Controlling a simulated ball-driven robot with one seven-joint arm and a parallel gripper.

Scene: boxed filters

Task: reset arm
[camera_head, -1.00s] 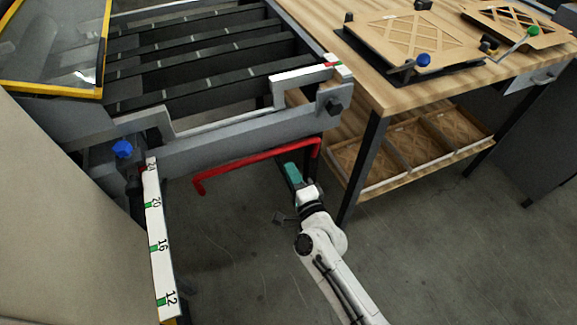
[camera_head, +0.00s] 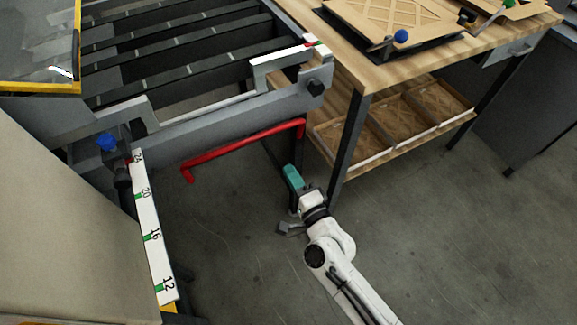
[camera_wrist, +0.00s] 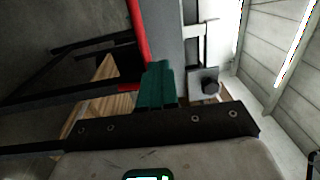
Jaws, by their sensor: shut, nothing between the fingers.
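My gripper (camera_head: 292,176) has teal fingers and is at the end of my white arm, low in front of the machine and left of the table's near leg. In the wrist view its teal fingers (camera_wrist: 157,84) are together and nothing shows between them. The red bar (camera_head: 240,148) on the machine's front is beyond and to the left of my gripper, apart from it in the head view. The red bar also shows in the wrist view (camera_wrist: 139,45).
The machine with dark slats (camera_head: 180,60) fills the upper left. A wooden table (camera_head: 375,70) with framed filters and a lower shelf (camera_head: 400,130) stands at the right. A numbered white scale (camera_head: 152,225) is at the left. The grey floor at the lower right is clear.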

